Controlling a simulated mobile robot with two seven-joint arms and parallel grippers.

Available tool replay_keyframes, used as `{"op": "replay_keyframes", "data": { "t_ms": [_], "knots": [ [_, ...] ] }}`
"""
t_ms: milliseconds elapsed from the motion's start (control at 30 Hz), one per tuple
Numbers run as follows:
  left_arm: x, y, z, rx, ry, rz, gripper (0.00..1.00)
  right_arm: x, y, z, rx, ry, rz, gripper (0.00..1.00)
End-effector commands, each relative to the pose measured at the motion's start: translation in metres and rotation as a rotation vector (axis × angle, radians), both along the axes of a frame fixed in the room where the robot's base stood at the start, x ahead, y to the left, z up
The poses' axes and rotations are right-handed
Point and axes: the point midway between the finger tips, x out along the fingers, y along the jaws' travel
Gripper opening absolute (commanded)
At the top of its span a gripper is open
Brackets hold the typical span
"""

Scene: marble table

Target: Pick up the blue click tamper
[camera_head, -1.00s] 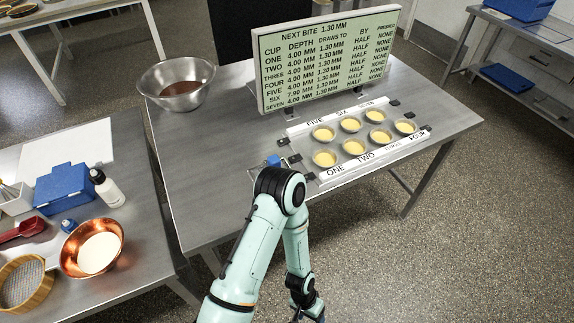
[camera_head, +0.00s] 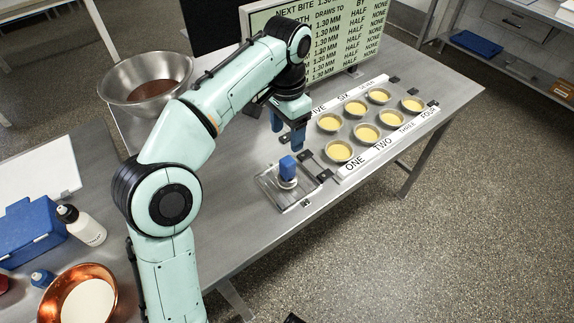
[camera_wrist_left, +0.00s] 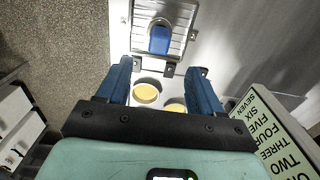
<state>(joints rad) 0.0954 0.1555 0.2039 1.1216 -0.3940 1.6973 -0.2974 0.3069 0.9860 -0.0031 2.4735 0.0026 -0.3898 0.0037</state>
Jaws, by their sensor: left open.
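The blue click tamper (camera_head: 287,168) stands upright on a small metal stand (camera_head: 304,203) at the near edge of the table, left of the cups. My left gripper (camera_head: 291,143) is open, with its blue fingers pointing down, above and just behind the tamper in the head view. In the left wrist view the tamper (camera_wrist_left: 159,39) shows beyond the open fingers (camera_wrist_left: 163,75), on the ribbed plate of its stand. Nothing is between the fingers at tamper height, as far as I can see. My right gripper is not in view.
Filled cups (camera_head: 366,132) sit in a labelled tray right of the tamper. A sign board (camera_head: 345,50) stands behind them, partly hidden by my left arm. A steel bowl (camera_head: 118,88) is at the left. A side table holds a copper bowl (camera_head: 108,304) and a bottle (camera_head: 88,231).

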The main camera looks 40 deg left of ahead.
Motion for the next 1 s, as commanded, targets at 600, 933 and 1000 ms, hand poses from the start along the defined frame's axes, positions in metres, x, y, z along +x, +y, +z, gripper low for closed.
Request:
{"op": "replay_keyframes", "data": {
  "t_ms": [600,933,1000],
  "knots": [
    [-0.003,0.001,-0.078,0.003,0.001,0.002,0.66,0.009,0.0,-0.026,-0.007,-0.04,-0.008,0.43],
    [-0.001,-0.003,-0.12,0.003,0.005,0.002,0.66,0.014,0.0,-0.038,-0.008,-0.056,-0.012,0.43],
    [0.0,-0.003,-0.127,0.003,0.003,0.003,0.66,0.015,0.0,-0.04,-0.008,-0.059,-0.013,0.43]
  ]
}}
